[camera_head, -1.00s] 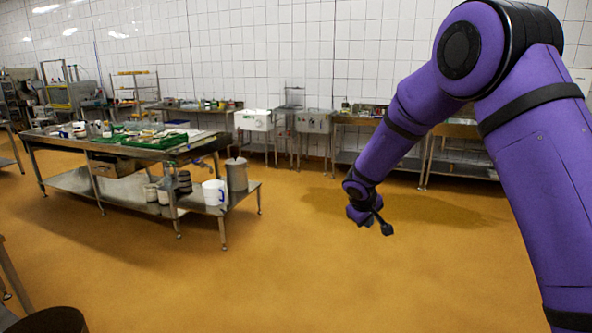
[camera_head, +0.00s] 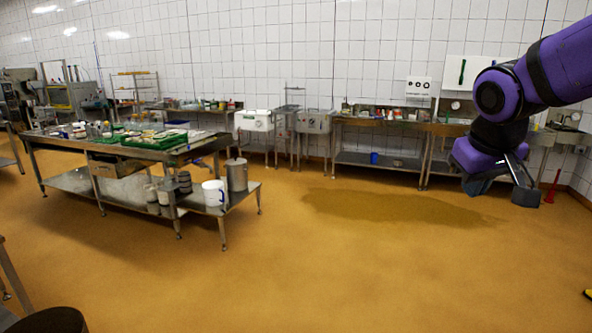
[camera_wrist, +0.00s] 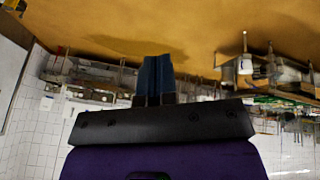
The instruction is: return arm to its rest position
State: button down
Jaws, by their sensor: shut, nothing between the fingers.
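My purple arm (camera_head: 560,72) comes in from the right edge of the head view, with the wrist bent downward. My gripper (camera_head: 524,190) is at the right of that view, in the air in front of the back-wall benches and apart from everything. In the wrist view my gripper (camera_wrist: 155,62) shows its dark blue fingers side by side, shut and with nothing between them. That view is upside down, with the floor at the top.
A steel table (camera_head: 75,145) with green trays, jars and a white jug (camera_head: 214,193) stands at left. Steel benches (camera_head: 380,160) line the tiled back wall. A red object (camera_head: 551,188) stands near the right corner. The middle floor is open, with a dark wet-looking patch (camera_head: 400,208).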

jog(key=s+m+y, duration=0.1)
jog(key=s, duration=1.6)
jog(key=shift+a+r+t+y, duration=0.15)
jog(key=shift+t+y, duration=0.15)
jog(key=shift+y, duration=0.1)
